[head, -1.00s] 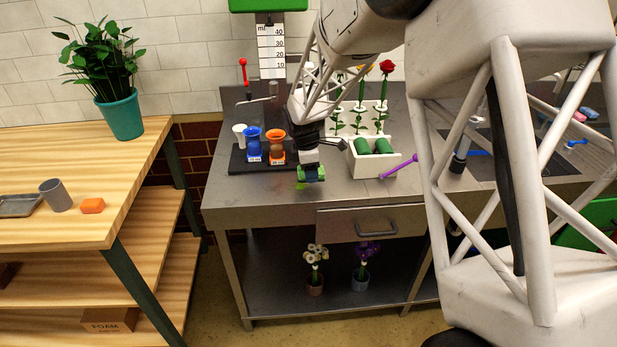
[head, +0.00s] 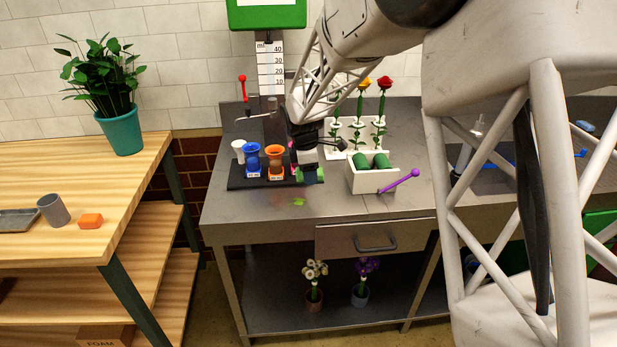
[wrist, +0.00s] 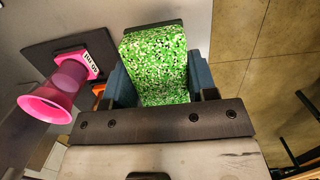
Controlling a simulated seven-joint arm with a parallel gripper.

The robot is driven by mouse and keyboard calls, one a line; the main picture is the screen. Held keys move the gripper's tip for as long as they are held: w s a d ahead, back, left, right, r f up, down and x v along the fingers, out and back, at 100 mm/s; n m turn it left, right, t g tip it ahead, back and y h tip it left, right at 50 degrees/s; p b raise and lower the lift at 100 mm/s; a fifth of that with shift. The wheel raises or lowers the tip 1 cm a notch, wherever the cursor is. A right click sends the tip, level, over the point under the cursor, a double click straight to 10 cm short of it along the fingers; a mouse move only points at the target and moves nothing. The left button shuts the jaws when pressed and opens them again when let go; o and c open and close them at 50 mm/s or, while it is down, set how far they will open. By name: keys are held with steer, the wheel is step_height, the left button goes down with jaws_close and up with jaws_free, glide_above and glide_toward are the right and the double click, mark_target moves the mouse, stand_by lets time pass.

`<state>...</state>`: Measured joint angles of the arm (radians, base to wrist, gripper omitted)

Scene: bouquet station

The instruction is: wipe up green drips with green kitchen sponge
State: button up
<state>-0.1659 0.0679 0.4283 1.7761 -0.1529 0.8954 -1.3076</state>
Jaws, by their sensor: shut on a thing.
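The green speckled sponge (wrist: 158,65) is between the blue-grey fingers of my gripper (wrist: 155,88) in the wrist view. In the head view, my gripper (head: 308,172) is low over the grey worktop (head: 340,207), at the right end of the dark mat, with a little of the sponge (head: 308,177) showing. Whether the sponge touches the worktop is unclear. A bright green drip patch (head: 298,202) lies on the worktop, in front of and slightly left of my gripper. Any drips under the gripper are hidden.
Blue (head: 253,160) and orange (head: 275,160) vases stand on the dark mat (head: 238,181); a pink vase (wrist: 60,92) is close beside my gripper. A white box (head: 372,181) with green cylinders and a purple stick (head: 400,181) stands right. The front left worktop is clear.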

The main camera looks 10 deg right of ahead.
steer(key=shift+f, duration=0.3)
stand_by(0.5)
